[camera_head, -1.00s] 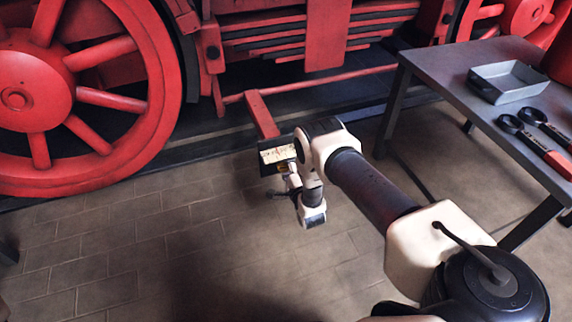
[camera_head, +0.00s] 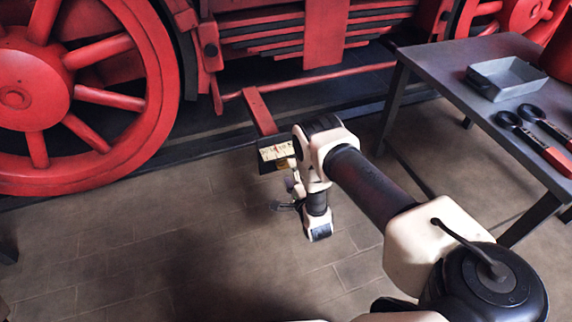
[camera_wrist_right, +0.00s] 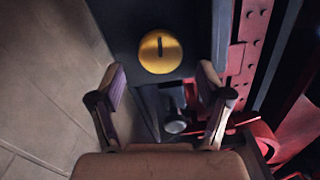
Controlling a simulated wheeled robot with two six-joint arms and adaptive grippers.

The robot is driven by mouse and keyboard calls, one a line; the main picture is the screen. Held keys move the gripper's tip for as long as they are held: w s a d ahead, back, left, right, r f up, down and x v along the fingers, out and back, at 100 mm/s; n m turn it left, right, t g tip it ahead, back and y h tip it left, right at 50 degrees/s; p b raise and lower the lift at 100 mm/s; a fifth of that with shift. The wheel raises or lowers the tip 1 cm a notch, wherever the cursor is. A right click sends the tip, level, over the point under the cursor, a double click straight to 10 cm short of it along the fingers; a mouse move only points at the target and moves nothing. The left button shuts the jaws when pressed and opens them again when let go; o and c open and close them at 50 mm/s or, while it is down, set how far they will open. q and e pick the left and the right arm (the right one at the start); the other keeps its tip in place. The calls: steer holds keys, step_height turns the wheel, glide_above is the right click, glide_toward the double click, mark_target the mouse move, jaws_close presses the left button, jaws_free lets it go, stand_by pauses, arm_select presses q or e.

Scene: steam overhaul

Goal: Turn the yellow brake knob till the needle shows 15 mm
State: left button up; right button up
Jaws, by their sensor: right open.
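The yellow brake knob (camera_wrist_right: 160,50) is round with a dark slot standing nearly upright, on a dark block in the right wrist view. In the head view a small bit of the knob (camera_head: 283,163) shows under the pale gauge scale (camera_head: 275,152), partly behind my right gripper. The needle's reading is too small to tell. My right gripper (camera_wrist_right: 160,84) is open and empty, its two fingers below and to either side of the knob in the wrist view, apart from it. In the head view this gripper (camera_head: 286,196) is largely hidden by its wrist. My left gripper is not in view.
A red arm (camera_head: 260,112) runs from the engine to the gauge. A large red wheel (camera_head: 40,85) stands at left. The paved floor at lower left is clear.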

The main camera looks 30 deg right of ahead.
mark_target(285, 165)
steer(key=v, duration=0.3)
steer(key=w+n+b, duration=0.2)
steer(key=n, duration=0.4)
steer(key=w+n+b, duration=0.2)
steer(key=n, duration=0.5)
steer(key=w+d+n+b, duration=0.1)
steer(key=w+n+b, duration=0.1)
steer(key=n, duration=0.5)
steer(key=shift+w+f, duration=0.2)
steer(key=shift+w, duration=0.3)
steer(key=shift+w+d+r, duration=0.15)
steer(key=shift+w, duration=0.2)
steer(key=c, duration=1.1)
